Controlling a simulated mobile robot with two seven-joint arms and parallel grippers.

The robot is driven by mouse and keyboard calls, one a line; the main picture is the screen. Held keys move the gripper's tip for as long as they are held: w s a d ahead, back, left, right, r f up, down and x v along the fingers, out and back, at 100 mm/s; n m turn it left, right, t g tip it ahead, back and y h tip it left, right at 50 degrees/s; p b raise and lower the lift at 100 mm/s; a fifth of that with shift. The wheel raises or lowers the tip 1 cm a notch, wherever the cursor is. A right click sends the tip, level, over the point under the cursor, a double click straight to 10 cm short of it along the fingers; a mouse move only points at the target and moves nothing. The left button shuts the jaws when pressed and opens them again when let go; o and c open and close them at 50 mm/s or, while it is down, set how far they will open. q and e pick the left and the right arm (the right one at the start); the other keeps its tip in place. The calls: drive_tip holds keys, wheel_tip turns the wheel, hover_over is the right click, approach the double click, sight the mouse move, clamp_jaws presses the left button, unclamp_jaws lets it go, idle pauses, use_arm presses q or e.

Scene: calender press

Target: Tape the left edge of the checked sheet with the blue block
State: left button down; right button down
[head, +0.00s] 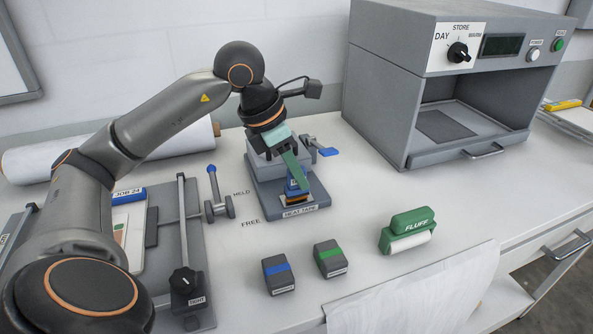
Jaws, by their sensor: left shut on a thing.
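My left gripper (296,178) reaches down over the grey stand labelled HEAT TAPE (270,195). A dark block with a blue band (278,273) lies on the table in front. The job board with the blue JOB 24 label (130,195) is at left, partly behind my arm. A pale sheet with coloured patches (119,236) shows there; I cannot make out a checked pattern. My right gripper is not in view.
A green-banded dark block (330,258) and the green FLUFF roller (407,231) stand on the white table. The grey press (455,90) is at back right. A lever marked HELD and FREE (217,195) and a clamp bar (183,240) stand left of the stand.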

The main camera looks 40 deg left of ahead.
use_arm(q)
drive_tip(key=shift+f+b, duration=0.4)
drive_tip(key=shift+f, duration=0.15)
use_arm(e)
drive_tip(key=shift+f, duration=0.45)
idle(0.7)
